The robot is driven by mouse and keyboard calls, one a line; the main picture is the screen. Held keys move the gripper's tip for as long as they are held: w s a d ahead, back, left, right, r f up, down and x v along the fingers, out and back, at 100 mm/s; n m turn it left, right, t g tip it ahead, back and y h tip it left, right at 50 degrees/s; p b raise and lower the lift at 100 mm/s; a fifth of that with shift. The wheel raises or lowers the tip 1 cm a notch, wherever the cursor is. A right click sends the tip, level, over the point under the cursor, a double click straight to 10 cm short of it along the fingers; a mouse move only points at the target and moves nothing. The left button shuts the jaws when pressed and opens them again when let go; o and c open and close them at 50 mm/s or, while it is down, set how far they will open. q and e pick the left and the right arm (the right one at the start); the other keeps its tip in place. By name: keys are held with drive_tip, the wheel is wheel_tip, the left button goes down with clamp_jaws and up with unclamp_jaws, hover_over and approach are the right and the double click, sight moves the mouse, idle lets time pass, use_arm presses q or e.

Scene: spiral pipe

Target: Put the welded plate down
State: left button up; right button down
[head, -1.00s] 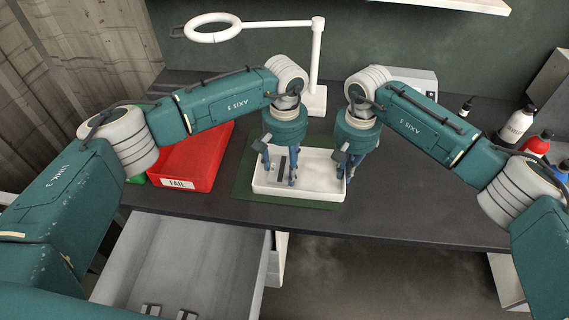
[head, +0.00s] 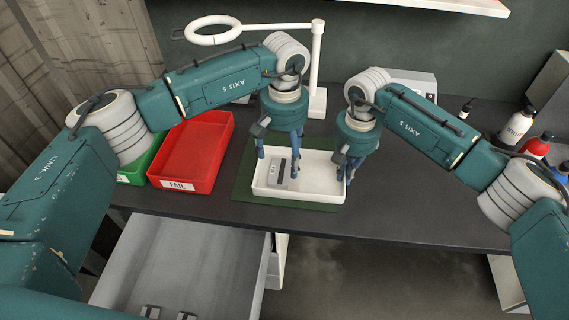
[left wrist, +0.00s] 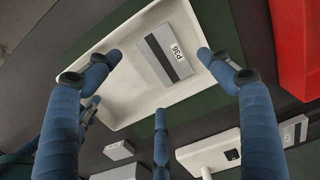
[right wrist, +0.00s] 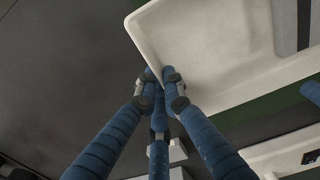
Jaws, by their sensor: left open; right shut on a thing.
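The welded plate, a small grey plate with a dark stripe and a label reading P36, lies in the left part of a white tray. It shows in the head view (head: 279,172) and in the left wrist view (left wrist: 160,58). My left gripper (head: 279,168) is open above the plate, its blue fingers spread apart and not touching it in the left wrist view (left wrist: 160,85). My right gripper (head: 345,173) is shut on the right rim of the white tray (head: 318,186), which also shows in the right wrist view (right wrist: 205,50).
The tray sits on a green mat (head: 243,190). A red bin labelled FAIL (head: 195,150) stands to the left, partly beside a green bin (head: 135,177). A magnifier lamp (head: 317,65) stands behind. An open drawer (head: 180,260) is below the table; bottles (head: 517,125) stand at right.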

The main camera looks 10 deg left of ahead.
sight(284, 171)
use_arm(q)
wheel_tip(284, 171, up, 7)
idle(0.3)
use_arm(e)
drive_tip(key=c, duration=1.8)
unclamp_jaws()
drive_tip(key=shift+r, duration=0.1)
